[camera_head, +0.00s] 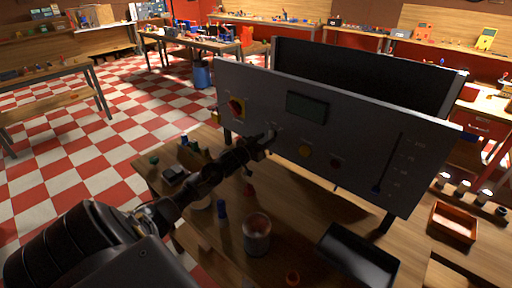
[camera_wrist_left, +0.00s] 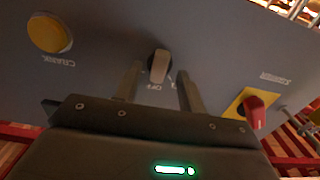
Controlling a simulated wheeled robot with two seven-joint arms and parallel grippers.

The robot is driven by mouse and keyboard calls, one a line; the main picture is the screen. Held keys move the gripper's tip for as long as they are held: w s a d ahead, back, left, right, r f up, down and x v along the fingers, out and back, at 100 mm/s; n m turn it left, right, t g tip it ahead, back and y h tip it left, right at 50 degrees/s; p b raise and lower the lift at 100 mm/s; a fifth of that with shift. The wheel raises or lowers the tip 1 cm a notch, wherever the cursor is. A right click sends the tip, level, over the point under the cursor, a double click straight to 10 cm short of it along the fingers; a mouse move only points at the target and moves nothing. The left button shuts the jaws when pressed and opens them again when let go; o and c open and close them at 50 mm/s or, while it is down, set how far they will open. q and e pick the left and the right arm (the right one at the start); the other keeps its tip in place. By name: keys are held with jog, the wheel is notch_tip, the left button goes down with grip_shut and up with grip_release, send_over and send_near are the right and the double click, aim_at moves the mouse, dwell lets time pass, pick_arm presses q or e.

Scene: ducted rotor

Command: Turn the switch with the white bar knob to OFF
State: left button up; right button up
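The switch's white bar knob (camera_wrist_left: 159,66) sits on the grey panel (camera_wrist_left: 100,85), with an OFF label beside it, in the left wrist view. That view shows the panel's lettering roughly upside down. My left gripper (camera_wrist_left: 160,88) is open, with one finger on each side of the knob and a visible gap to both. In the head view my left gripper (camera_head: 264,143) is at the panel (camera_head: 235,85), and its fingers largely hide the knob there. Whether the fingertips touch the panel, I cannot tell. My right gripper is not in view.
The panel also carries a red knob on a yellow plate (camera_head: 237,107), a dark display (camera_head: 307,107), a yellow button (camera_head: 305,151) and a slider (camera_head: 377,188). Below are a can (camera_head: 257,240), a black tray (camera_head: 350,265) and an orange bin (camera_head: 453,223).

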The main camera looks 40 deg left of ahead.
pick_arm(q)
jog(key=s+b, duration=0.2)
jog(key=s, duration=0.7)
